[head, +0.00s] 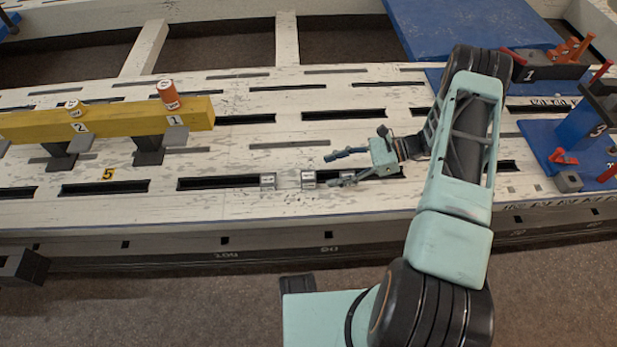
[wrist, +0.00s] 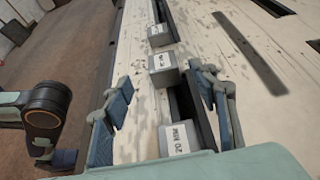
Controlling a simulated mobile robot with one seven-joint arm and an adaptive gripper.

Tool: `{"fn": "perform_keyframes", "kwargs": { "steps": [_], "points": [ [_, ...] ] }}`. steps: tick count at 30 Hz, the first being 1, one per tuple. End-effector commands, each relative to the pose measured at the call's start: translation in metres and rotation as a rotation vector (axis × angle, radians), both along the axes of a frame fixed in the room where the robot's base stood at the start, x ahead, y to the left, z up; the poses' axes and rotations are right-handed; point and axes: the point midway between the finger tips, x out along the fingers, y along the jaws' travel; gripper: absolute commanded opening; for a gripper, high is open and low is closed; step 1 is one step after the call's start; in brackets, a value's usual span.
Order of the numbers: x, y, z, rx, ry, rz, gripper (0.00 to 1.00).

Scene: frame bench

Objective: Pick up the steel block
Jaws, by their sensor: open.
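Three small grey steel blocks with white labels stand in a row along a dark slot of the white bench: a left one (head: 267,181), a middle one (head: 308,179) and a right one (head: 348,176). My gripper (head: 330,170) is open and empty, fingers pointing left, by the middle and right blocks. One finger partly covers the right block. In the wrist view the nearest block (wrist: 178,140) shows low between the open fingers (wrist: 163,88). The second block (wrist: 163,70) is just ahead of the fingertips, and the third (wrist: 159,36) is farther off. Contact cannot be told.
A yellow beam (head: 110,118) on dark supports stands at the left, carrying orange-and-white cylinders (head: 168,94). Blue plates with dark and red fixtures (head: 582,135) stand at the right. Long slots cut the bench top.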

Motion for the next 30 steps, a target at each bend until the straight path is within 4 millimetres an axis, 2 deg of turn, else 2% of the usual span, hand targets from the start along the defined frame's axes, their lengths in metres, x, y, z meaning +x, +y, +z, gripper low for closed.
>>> {"fn": "perform_keyframes", "kwargs": {
  "steps": [3, 11, 18, 26, 30],
  "points": [
    [0.000, 0.019, -0.009, 0.001, 0.002, 0.002, 0.54],
    [0.001, 0.039, -0.017, -0.001, 0.000, 0.002, 0.54],
    [0.003, 0.072, -0.030, -0.002, -0.001, 0.003, 0.54],
    [0.003, 0.076, -0.030, -0.002, -0.002, 0.000, 0.54],
    [0.003, 0.076, -0.030, -0.002, -0.002, 0.000, 0.38]
  ]
}}
